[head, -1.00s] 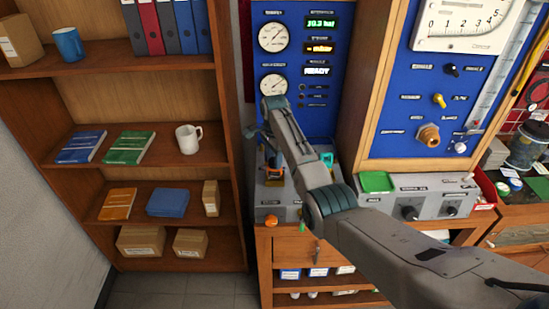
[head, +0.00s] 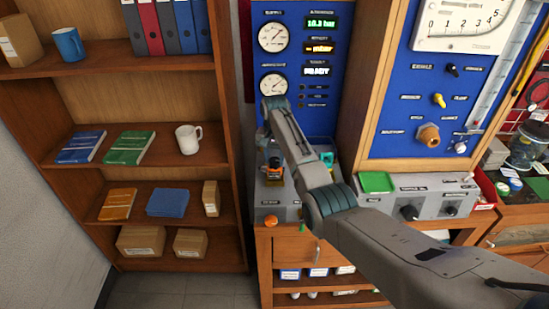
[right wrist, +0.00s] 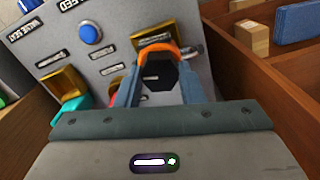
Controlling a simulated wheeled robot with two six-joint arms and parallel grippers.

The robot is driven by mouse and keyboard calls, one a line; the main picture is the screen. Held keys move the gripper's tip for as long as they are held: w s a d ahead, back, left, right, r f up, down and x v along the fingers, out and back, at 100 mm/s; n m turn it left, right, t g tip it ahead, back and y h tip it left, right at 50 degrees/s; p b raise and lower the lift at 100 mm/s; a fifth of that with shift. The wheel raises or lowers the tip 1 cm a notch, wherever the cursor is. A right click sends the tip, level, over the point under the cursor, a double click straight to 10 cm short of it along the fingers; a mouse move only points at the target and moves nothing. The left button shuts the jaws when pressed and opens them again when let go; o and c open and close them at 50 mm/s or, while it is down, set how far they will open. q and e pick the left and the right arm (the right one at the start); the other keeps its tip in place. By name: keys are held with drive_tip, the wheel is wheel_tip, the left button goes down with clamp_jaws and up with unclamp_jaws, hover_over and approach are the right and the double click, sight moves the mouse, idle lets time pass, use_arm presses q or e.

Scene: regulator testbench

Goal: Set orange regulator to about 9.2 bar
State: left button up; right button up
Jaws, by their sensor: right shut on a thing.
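The orange regulator (head: 273,180) stands on the grey bench unit at the foot of the left blue panel, partly hidden by my right gripper (head: 274,160). In the right wrist view its orange ring (right wrist: 178,49) and dark knob (right wrist: 160,76) sit between the fingers of my right gripper (right wrist: 160,84), which is shut on the knob. The upper green display (head: 322,23) reads about 10.3 bar; its last digit is not sharp. My left gripper is out of view.
A teal part (head: 327,158) stands right of the regulator, close to my right arm. A blue button (right wrist: 90,34) is on the unit's face. An orange round part (head: 271,221) sits on the unit's front. A wooden shelf (head: 190,60) stands to the left.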

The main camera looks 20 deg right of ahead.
sight(274, 160)
drive_tip(key=shift+w+r+n, duration=0.1)
drive_tip(key=shift+r+n, duration=0.1)
drive_tip(key=shift+n, duration=0.2)
drive_tip(key=o, duration=0.8)
drive_tip(key=shift+o, duration=1)
drive_tip(key=shift+f, duration=0.1)
wheel_tip(274, 160, up, 11)
drive_tip(key=b, duration=0.4)
drive_tip(key=shift+f, duration=0.1)
